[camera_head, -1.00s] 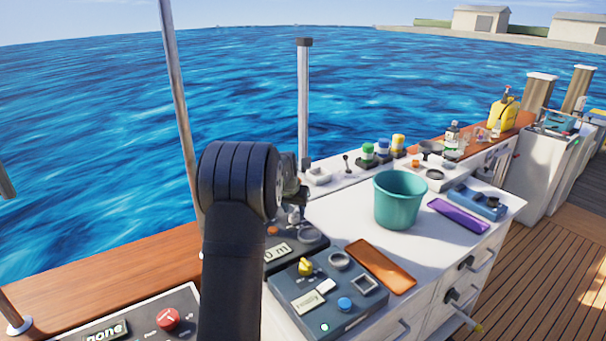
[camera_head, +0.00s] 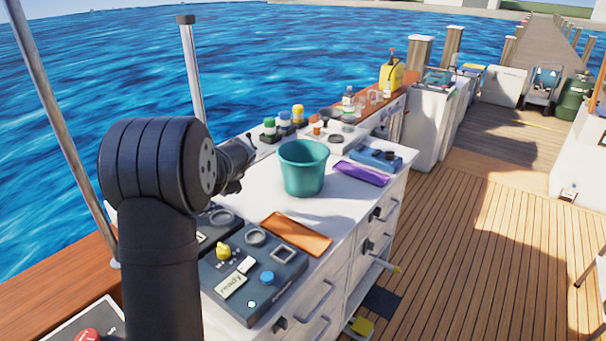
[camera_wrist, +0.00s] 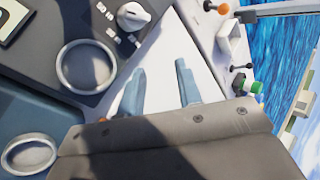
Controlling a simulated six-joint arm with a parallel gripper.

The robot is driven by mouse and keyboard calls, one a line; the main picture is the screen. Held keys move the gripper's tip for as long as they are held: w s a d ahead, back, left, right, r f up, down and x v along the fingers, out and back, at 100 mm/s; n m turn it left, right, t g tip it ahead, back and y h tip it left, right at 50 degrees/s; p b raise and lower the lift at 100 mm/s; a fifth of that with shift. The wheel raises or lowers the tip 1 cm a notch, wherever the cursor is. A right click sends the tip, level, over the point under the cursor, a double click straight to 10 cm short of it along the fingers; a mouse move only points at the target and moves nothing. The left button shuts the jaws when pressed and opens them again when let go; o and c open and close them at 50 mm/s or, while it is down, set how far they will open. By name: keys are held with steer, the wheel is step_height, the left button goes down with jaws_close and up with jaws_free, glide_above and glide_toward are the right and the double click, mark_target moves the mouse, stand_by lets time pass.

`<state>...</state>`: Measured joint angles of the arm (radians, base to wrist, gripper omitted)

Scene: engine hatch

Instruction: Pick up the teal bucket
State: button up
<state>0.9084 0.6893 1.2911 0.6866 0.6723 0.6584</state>
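The teal bucket (camera_head: 304,168) stands upright on the white counter (camera_head: 345,205) in the head view, its open top facing up. In the head view my arm is at the left, and its end reaches toward the bucket's left side, apart from it; the fingers there are hard to make out. In the wrist view my gripper (camera_wrist: 158,82) shows two blue-grey fingers spread apart with bare white counter between them. Nothing is held. The bucket does not show in the wrist view.
An orange tray (camera_head: 297,235) and a control box (camera_head: 255,275) lie in front of the bucket. A purple tray (camera_head: 361,174) and a blue device (camera_head: 376,158) lie to its right. Several capped bottles (camera_head: 284,120) stand behind it. A yellow jug (camera_head: 391,74) stands farther back.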

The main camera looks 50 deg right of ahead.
steer(key=s+d+r+m+t+h, duration=0.1)
steer(key=s+d+r+m+h, duration=0.25)
steer(key=s+d+m, duration=0.4)
steer(key=s+d+r+m+t+h, duration=0.1)
steer(key=s+d+r+m+h, duration=0.25)
steer(key=s+m, duration=0.7)
steer(key=shift+m, duration=0.9)
steer(key=shift+w+a+r+x, duration=0.1)
steer(key=shift+w+a+x, duration=0.1)
steer(key=shift+x, duration=2.9)
steer(key=shift+w+a+r+x, duration=0.15)
steer(key=shift+w+x, duration=0.1)
steer(key=shift+x, duration=2.8)
steer(key=shift+w+a+r+x, duration=0.1)
steer(key=shift+w+a+x, duration=0.1)
steer(key=shift+x, duration=2.9)
steer(key=shift+c, duration=0.4)
jaws_close()
steer(key=shift+f, duration=0.1)
